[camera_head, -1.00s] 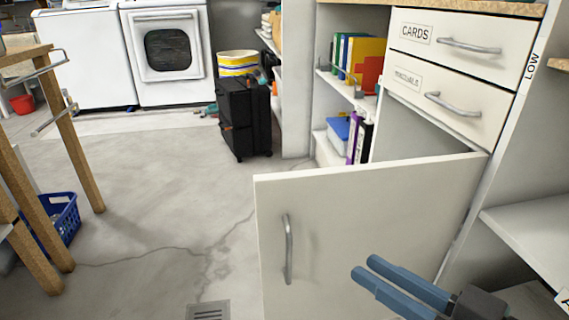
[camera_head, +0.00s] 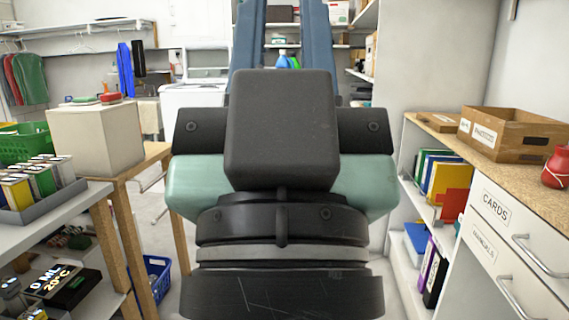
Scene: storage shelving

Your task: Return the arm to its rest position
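My gripper (camera_head: 283,22) stands in the middle of the view, very close to the camera, pointing up and away. Its two blue fingers are spread apart, with the far shelf showing between them. Nothing shows between the fingers, but their tips run out at the top edge. The black and pale green wrist of my arm fills the centre and hides much of the floor and the room behind.
At right is a cabinet with CARDS (camera_head: 495,207) and MANUALS drawers, a wooden crate (camera_head: 511,134) and a red jar (camera_head: 557,168) on top. The cabinet door is not visible.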

